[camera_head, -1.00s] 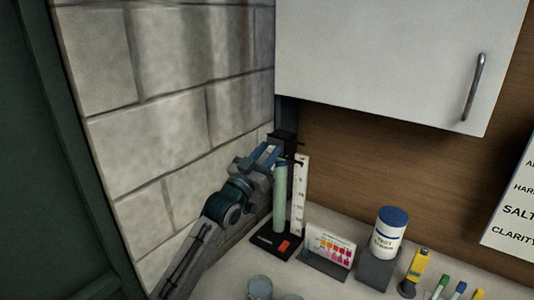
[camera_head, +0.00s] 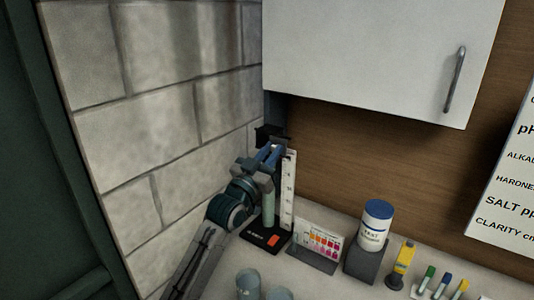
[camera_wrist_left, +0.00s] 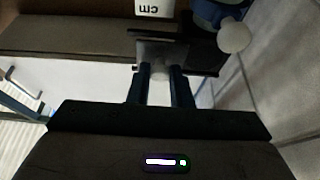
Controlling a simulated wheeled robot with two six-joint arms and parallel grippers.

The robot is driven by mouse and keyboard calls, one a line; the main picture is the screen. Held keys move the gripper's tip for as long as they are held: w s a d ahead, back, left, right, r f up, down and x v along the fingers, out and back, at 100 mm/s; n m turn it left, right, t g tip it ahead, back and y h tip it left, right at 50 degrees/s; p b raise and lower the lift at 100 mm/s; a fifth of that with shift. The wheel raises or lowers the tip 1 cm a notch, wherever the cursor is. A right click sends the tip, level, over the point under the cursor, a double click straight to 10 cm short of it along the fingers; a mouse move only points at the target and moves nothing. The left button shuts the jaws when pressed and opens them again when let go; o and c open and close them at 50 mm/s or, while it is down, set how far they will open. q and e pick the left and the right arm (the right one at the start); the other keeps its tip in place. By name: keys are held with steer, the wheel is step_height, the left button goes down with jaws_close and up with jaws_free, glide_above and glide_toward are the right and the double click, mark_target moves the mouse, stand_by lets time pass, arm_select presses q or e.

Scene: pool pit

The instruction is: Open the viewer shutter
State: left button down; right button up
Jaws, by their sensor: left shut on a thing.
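The viewer is a black stand (camera_head: 267,239) on the counter against the block wall. It has a pale green upright tube (camera_head: 268,212), a white scale strip (camera_head: 289,190) and a black top piece (camera_head: 268,133). My left gripper (camera_head: 270,154) is at the upper part of the viewer, in front of the tube's top. In the left wrist view, my left gripper (camera_wrist_left: 160,76) has its fingers close together on a pale part between them, next to the dark top piece. The gripper hides most of this part, and I cannot tell if it is the shutter. My right gripper is not in view.
A colour chart card (camera_head: 317,243), a white jar with a blue lid (camera_head: 376,224) and a yellow bottle (camera_head: 403,262) stand to the right. Clear cups (camera_head: 248,284) are in front. A white cabinet (camera_head: 370,55) hangs above right; the block wall (camera_head: 150,120) is close on the left.

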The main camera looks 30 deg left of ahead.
arm_select(q)
steer(key=shift+d+f, duration=0.1)
steer(key=shift+d, duration=0.05)
steer(key=c, duration=1.3)
jaws_free()
steer(key=shift+d, duration=0.25)
steer(key=shift+a, duration=0.2)
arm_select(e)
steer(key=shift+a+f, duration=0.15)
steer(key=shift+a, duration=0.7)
arm_select(q)
steer(key=shift+a, duration=0.1)
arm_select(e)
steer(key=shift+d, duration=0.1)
arm_select(q)
steer(key=b+v, duration=0.4)
steer(key=v, duration=0.7)
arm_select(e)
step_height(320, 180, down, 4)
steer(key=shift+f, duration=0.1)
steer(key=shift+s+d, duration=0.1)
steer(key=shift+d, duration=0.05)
